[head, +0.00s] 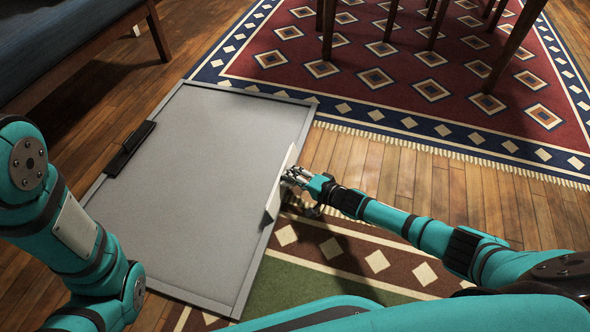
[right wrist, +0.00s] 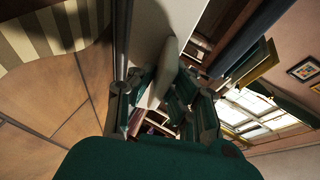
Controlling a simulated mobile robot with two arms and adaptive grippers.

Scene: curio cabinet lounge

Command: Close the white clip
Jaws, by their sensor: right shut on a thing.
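A flat grey panel (head: 200,180) with a raised rim lies on the floor. The white clip (head: 277,192) is on its right edge and looks tilted up from it. My right gripper (head: 291,176) is at the outer side of this clip and shut on it. In the right wrist view a pale piece, seemingly the white clip (right wrist: 163,72), sits between the fingers (right wrist: 160,97). A black clip (head: 131,148) lies along the panel's left edge. My left arm shows at the left, but its gripper is out of view.
A dark blue bench (head: 60,45) stands at the upper left. Wooden furniture legs (head: 328,30) stand on a red and blue rug (head: 400,75). A green and brown rug (head: 330,275) lies near the panel's lower right. Bare wood floor is right of the gripper.

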